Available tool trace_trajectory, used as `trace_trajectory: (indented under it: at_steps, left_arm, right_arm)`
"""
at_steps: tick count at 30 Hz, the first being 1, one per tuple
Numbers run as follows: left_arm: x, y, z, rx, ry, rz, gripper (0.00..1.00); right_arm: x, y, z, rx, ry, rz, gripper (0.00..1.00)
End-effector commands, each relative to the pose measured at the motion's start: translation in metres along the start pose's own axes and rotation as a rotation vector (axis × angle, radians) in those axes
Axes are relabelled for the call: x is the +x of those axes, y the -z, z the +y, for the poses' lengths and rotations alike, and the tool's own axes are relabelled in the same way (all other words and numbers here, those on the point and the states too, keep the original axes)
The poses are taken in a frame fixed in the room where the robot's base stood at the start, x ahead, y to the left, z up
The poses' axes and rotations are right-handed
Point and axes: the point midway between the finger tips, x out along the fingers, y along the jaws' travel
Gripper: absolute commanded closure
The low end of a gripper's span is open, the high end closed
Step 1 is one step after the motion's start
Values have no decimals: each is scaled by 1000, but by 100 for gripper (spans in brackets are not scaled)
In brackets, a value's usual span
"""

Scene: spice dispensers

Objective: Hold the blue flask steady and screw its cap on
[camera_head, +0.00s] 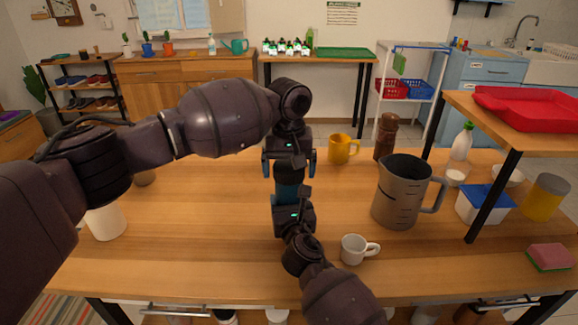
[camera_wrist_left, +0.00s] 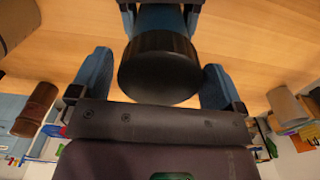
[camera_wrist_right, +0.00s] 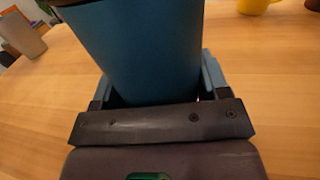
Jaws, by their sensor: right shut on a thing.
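The blue flask (camera_head: 287,188) stands upright near the middle of the table, mostly hidden by my grippers in the head view. My right gripper (camera_head: 291,203) is shut on its body; in the right wrist view the flask's blue side (camera_wrist_right: 145,50) fills the space between the fingers. The black cap (camera_wrist_left: 160,68) is at the flask's top, and blue flask body (camera_wrist_left: 160,18) shows beyond it in the left wrist view. My left gripper (camera_head: 288,165) is above, its blue fingers open on both sides of the cap with gaps. How far the cap is threaded cannot be seen.
A grey measuring jug (camera_head: 398,195) and a white mug (camera_head: 355,249) stand to the right of the flask. A yellow mug (camera_head: 342,149) and a brown pepper mill (camera_head: 386,137) are behind. A raised shelf with a red tray (camera_head: 530,106) is at the right. Table left of the flask is mostly clear.

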Motion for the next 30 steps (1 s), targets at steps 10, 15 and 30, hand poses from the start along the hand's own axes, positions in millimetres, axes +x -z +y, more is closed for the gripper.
trace_trajectory:
  at_steps: [10,15,30]
  left_arm:
    - [0,0,0,1,0,0,53]
    - [0,0,0,83,-1,0,53]
    - [0,0,0,779,-1,0,53]
  right_arm:
    - [0,0,0,0,0,0,98]
    - [0,0,0,0,0,0,98]
    - [0,0,0,0,-1,0,98]
